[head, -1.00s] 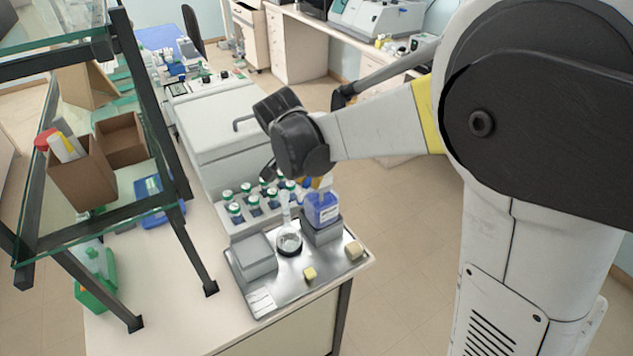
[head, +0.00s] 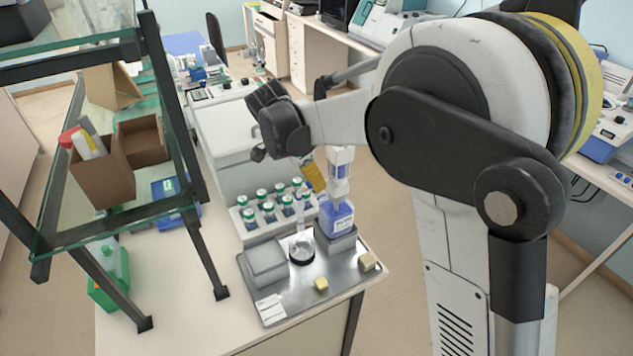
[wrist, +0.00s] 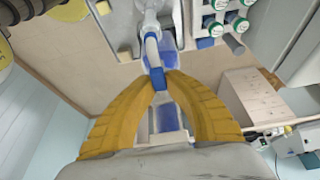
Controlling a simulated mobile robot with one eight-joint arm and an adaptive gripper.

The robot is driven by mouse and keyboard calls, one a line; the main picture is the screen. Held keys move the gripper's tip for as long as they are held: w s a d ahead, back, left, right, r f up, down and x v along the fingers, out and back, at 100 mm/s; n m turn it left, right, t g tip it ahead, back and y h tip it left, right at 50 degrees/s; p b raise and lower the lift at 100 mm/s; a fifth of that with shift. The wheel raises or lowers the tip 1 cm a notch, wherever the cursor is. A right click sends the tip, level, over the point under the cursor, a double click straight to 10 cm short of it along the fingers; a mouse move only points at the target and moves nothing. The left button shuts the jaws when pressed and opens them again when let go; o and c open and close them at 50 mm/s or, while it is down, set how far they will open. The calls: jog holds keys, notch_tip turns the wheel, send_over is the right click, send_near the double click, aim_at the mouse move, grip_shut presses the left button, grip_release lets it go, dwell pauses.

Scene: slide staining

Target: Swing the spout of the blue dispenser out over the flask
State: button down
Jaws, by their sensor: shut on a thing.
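The blue dispenser (head: 338,216) stands upright on a grey block at the right of the metal tray, its white and blue top rising above the bottle. In the wrist view its white spout (wrist: 152,48) ends in a blue part between my yellow fingers. My gripper (wrist: 160,86) is shut on this spout end; the blue bottle shows beneath. In the head view a yellow finger of my gripper (head: 313,177) shows just left of the dispenser top. The clear flask (head: 302,246) stands on the tray, left of and in front of the dispenser. The spout's exact direction over the tray is unclear.
A rack of green-capped vials (head: 250,227) stands behind the tray (head: 302,292). A glass shelf unit (head: 170,215) stands left.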

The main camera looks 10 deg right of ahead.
dwell(0.3)
jog(key=c, duration=1.4)
grip_release()
jog(key=shift+w, duration=0.1)
jog(key=v, duration=1.2)
jog(key=shift+d, duration=0.1)
